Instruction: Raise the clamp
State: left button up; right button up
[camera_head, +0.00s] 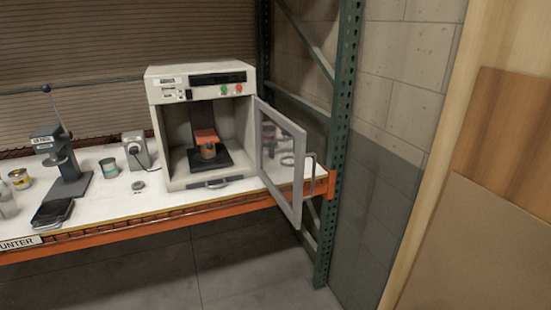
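A cream-coloured machine (203,125) stands on the white bench top, with its chamber facing me. Its framed glass door (281,158) is swung open to the right. Inside, an orange-red clamp (205,136) sits over a small can (208,151). The can stands on a black base plate (211,161). The clamp appears to be down at the can's top; whether they touch is too small to tell. Neither of my grippers is in view.
The bench top (120,198) carries a press with a lever (60,160), a black tray (52,213), a grey can (109,168) and a yellow-labelled can (20,179) on the left. A green rack post (338,140) stands right of the door. The floor in front is clear.

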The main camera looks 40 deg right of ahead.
aim_at(208, 137)
jog(key=i+l, duration=0.15)
jog(key=l, duration=0.25)
jog(key=i+l, duration=0.15)
jog(key=l, duration=0.25)
jog(key=i+l, duration=0.2)
jog(key=l, duration=0.2)
jog(key=i+l, duration=0.15)
jog(key=l, duration=0.25)
jog(key=i+l, duration=0.15)
jog(key=l, duration=0.25)
jog(key=i+l, duration=0.15)
jog(key=l, duration=0.25)
jog(key=i+l, duration=0.15)
jog(key=l, duration=0.25)
jog(key=i+u, duration=0.05)
